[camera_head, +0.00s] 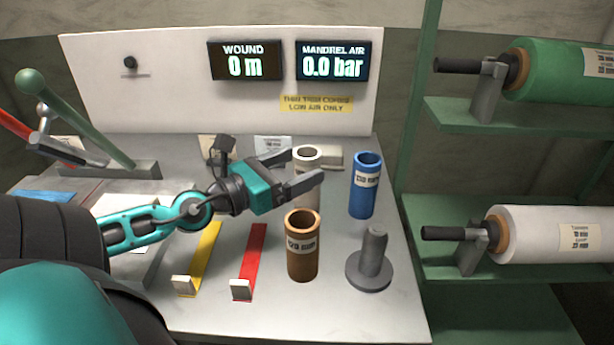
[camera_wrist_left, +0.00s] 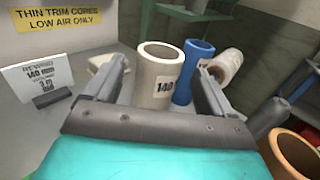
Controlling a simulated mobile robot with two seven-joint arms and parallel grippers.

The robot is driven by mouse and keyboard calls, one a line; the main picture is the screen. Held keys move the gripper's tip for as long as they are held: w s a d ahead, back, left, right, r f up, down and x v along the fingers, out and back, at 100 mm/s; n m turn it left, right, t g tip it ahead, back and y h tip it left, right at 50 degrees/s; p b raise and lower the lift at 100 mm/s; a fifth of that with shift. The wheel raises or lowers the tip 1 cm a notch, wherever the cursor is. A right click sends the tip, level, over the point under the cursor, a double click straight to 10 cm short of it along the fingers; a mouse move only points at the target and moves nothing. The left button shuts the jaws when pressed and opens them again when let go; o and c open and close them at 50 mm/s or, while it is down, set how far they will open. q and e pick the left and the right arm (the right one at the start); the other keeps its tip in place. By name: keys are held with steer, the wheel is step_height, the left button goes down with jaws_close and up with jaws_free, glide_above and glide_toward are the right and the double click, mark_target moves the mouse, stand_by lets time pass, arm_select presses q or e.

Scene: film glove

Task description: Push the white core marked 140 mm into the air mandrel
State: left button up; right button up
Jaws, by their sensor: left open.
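The white core (camera_head: 308,192) stands upright on the bench, partly hidden behind my left gripper in the head view. In the left wrist view the white core (camera_wrist_left: 158,80) shows its 140 label and open top. My left gripper (camera_head: 306,166) is open, with its two fingers pointing toward the core. In the wrist view the fingers of the gripper (camera_wrist_left: 160,72) lie to either side of the core; I cannot tell whether they touch it. A grey upright post on a round base (camera_head: 374,258) stands at the front right; no label names it as the mandrel. My right gripper is not in view.
A blue core (camera_head: 363,190) stands right of the white one, and a brown core (camera_head: 302,255) in front. Yellow (camera_head: 203,252) and red (camera_head: 251,258) strips lie nearer. A green lever (camera_head: 85,125) stands left. The mandrel air display (camera_head: 333,62) reads 0.0 bar.

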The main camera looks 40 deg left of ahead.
arm_select(q)
steer(key=shift+w+r, duration=0.2)
steer(key=shift+w, duration=0.15)
steer(key=w+p, duration=0.2)
steer(key=shift+w+d+r, duration=0.1)
steer(key=shift+w+d, duration=0.1)
steer(key=shift+w, duration=0.15)
steer(key=shift+w+d, duration=0.1)
steer(key=shift+w, duration=0.7)
steer(key=shift+c, duration=0.3)
steer(key=c, duration=1.3)
steer(key=shift+o, duration=0.2)
